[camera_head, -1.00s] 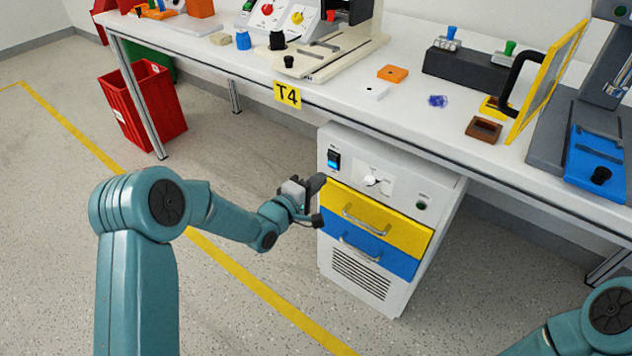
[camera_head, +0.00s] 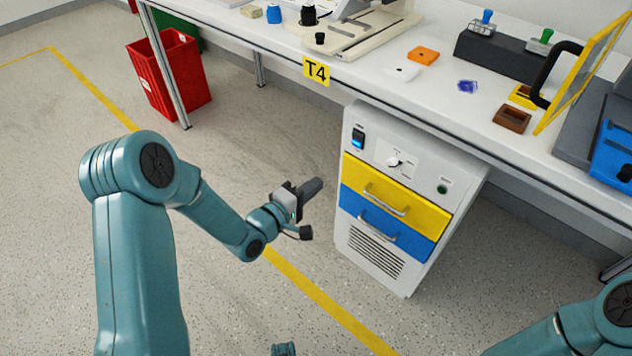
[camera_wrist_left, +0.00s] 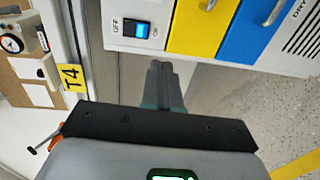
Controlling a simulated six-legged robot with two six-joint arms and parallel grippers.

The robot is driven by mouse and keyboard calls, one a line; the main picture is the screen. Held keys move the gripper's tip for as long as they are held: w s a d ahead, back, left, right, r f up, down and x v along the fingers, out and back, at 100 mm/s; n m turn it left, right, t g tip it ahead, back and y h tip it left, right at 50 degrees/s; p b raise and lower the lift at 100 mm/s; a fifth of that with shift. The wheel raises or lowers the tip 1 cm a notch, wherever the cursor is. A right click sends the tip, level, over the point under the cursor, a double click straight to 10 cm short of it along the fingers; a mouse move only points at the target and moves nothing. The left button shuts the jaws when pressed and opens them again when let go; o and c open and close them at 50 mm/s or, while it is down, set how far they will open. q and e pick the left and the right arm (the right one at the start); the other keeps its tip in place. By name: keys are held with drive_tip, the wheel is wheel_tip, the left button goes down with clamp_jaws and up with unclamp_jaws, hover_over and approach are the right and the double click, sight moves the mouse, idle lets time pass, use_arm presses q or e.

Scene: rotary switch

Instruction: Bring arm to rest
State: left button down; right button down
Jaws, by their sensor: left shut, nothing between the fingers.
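My left gripper (camera_head: 314,187) is shut and empty, held in the air to the left of the white cabinet. It also shows in the left wrist view (camera_wrist_left: 158,66), with its fingers together. The white cabinet (camera_head: 362,262) has a rotary switch (camera_head: 394,162) on its front, a lit blue on-off switch (camera_head: 357,139) and a green button (camera_head: 442,189). In the left wrist view the on-off switch (camera_wrist_left: 136,29) shows close by, apart from the fingers. Part of my right arm shows at the lower right; I cannot make out its gripper.
The cabinet has a yellow drawer (camera_head: 420,207) and a blue drawer (camera_head: 414,241) with handles. A white workbench (camera_head: 400,85) with several items and a T4 sign (camera_head: 316,71) stands above and behind. A red bin (camera_head: 170,75) is at the left. The floor in front is clear.

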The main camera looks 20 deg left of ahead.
idle(0.3)
use_arm(q)
drive_tip(key=s+d+f+m+g+y, duration=0.1)
drive_tip(key=s+d+f+m+g, duration=0.1)
drive_tip(key=s+d+f+g, duration=0.35)
drive_tip(key=s+d+f+m+g, duration=0.1)
drive_tip(key=s+d+f+g, duration=0.2)
drive_tip(key=s+f, duration=0.55)
drive_tip(key=s+f+m+g, duration=0.4)
drive_tip(key=s, duration=0.3)
drive_tip(key=s+f+m+g, duration=0.3)
drive_tip(key=s+m, duration=0.2)
drive_tip(key=s, duration=0.2)
wheel_tip(320, 180, up, 27)
drive_tip(key=p, duration=2.7)
drive_tip(key=shift+w+d+r+y+p, duration=0.2)
drive_tip(key=shift+w+y+p, duration=0.1)
drive_tip(key=shift+y, duration=0.1)
